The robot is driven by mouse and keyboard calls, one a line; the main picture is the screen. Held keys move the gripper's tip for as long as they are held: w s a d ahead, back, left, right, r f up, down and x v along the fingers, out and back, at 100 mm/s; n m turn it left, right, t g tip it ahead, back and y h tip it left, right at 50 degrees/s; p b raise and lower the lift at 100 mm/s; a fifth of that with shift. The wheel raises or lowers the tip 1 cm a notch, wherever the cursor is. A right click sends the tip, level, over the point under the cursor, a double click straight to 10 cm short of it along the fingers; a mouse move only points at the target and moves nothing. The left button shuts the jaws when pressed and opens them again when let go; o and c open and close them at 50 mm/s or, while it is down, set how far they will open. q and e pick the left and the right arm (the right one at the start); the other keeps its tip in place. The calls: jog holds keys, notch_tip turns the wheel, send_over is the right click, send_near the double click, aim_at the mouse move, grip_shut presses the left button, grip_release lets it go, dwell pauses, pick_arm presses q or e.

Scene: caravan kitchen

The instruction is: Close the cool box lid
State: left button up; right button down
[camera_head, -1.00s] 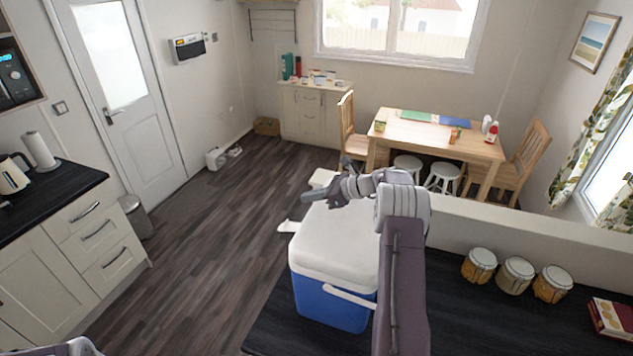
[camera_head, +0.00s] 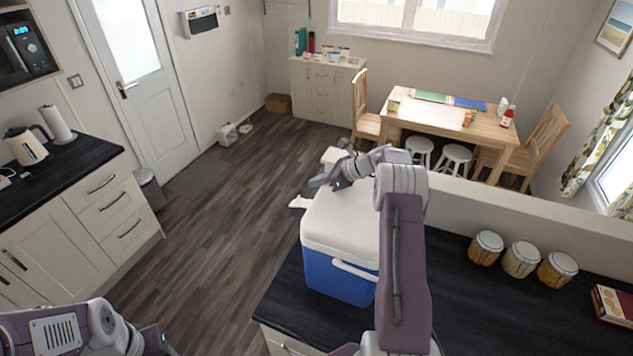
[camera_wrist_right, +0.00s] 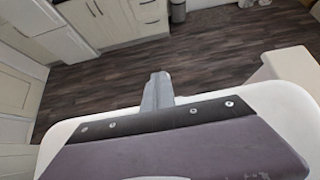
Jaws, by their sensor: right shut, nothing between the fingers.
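The cool box (camera_head: 335,277) has a blue body and stands on the dark counter. Its white lid (camera_head: 340,222) lies level on the body, with no gap visible on the sides facing me. The white handle (camera_head: 355,270) hangs across the front side. My right gripper (camera_head: 322,181) is shut and empty at the lid's far edge; I cannot tell whether it touches the lid. In the right wrist view its fingers (camera_wrist_right: 157,92) reach past the edge of the white lid (camera_wrist_right: 275,105). My left gripper (camera_head: 160,344) is at the bottom left, partly cut off, its jaws unclear.
A kettle (camera_head: 26,146) stands on the left worktop. The floor (camera_head: 225,215) between is clear.

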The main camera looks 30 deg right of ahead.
pick_arm(q)
jog(key=shift+w+d+r+p, duration=0.15)
jog(key=shift+d+r+p, duration=0.15)
jog(key=shift+d, duration=0.2)
pick_arm(e)
notch_tip(320, 180, up, 14)
